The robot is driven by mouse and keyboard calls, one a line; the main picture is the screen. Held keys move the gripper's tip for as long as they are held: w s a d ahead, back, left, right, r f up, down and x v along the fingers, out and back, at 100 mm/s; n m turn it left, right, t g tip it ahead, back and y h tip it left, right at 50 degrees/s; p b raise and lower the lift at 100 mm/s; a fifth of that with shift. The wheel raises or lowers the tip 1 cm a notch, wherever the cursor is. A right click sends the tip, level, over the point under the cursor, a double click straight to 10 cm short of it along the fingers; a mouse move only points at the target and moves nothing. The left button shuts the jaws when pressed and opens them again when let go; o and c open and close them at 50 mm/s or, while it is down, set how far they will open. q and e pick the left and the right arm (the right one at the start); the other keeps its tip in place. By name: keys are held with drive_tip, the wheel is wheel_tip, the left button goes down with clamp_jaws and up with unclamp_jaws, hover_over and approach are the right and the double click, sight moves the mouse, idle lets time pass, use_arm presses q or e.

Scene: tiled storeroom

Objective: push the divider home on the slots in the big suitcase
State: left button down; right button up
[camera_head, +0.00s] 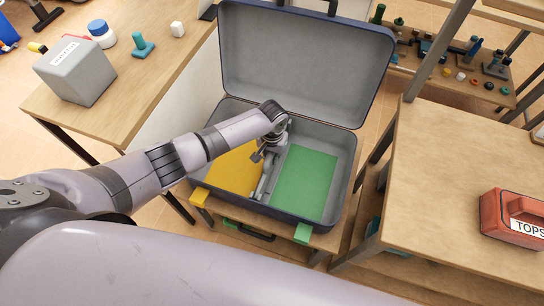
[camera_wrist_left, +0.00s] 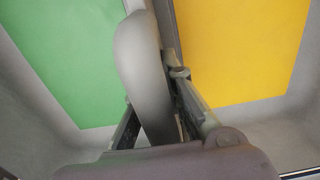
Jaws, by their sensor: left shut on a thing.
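The big suitcase (camera_head: 345,150) stands open on a low table, its lid (camera_head: 300,60) raised at the back. Its floor has a yellow panel (camera_head: 228,168) on the left and a green panel (camera_head: 304,182) on the right. The grey divider (camera_head: 264,187) is between the two panels; it also shows in the left wrist view (camera_wrist_left: 140,65). My left gripper (camera_head: 268,158) is inside the suitcase, shut on the divider. The arm hides part of the divider, and its lower edge and the slots cannot be made out. My right gripper is out of view.
A wooden table at left holds a grey box (camera_head: 75,72), a blue-and-white jar (camera_head: 101,34) and a teal part (camera_head: 142,46). A table at right holds a red case (camera_head: 512,218). Yellow and green tags (camera_head: 302,234) sit at the suitcase's front.

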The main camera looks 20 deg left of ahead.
use_arm(q)
drive_tip(key=c, duration=1.6)
unclamp_jaws()
wheel_tip(320, 180, up, 12)
